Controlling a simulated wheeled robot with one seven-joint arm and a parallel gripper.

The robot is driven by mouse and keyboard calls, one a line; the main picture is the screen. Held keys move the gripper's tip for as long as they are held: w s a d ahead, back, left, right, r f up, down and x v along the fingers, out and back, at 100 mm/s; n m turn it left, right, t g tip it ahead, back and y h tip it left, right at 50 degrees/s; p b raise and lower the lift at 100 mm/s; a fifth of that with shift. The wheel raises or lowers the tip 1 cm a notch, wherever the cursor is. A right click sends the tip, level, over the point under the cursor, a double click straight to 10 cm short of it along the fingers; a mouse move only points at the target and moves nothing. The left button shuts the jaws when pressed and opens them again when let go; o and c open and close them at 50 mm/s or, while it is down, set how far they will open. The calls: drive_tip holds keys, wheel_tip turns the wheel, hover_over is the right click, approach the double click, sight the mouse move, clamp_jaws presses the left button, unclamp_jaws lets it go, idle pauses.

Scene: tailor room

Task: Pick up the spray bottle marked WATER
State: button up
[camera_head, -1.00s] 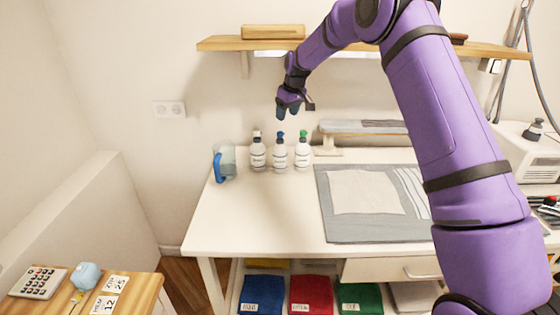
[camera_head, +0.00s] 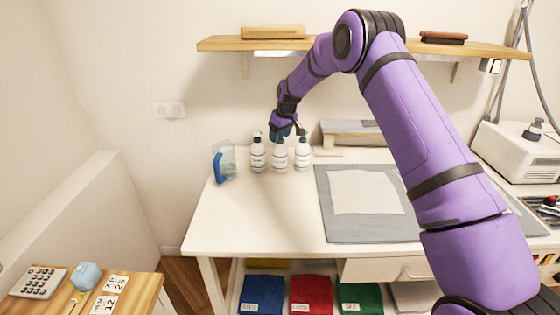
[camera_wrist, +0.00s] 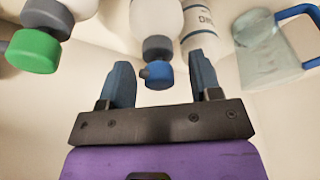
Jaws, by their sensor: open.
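Three white spray bottles stand in a row on the white table: a left one (camera_head: 257,156), a middle one (camera_head: 280,158) with a blue nozzle, and a right one (camera_head: 302,156) with a green nozzle. Their labels are too small to read, so I cannot tell which is marked WATER. My gripper (camera_head: 283,132) is open at the top of the middle bottle. In the wrist view the blue nozzle (camera_wrist: 159,76) lies between my two fingers, with gaps on both sides. The green nozzle (camera_wrist: 33,50) is to the left. The third bottle (camera_wrist: 201,28) is partly hidden.
A clear jug (camera_head: 226,160) with a blue handle stands left of the bottles. A grey mat (camera_head: 340,230) with pale cloth covers the table's middle. A wooden shelf (camera_head: 222,44) hangs above. The table's front left is clear.

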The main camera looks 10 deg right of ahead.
drive_tip(key=shift+x, duration=0.95)
clamp_jaws()
drive_tip(key=shift+r, duration=0.1)
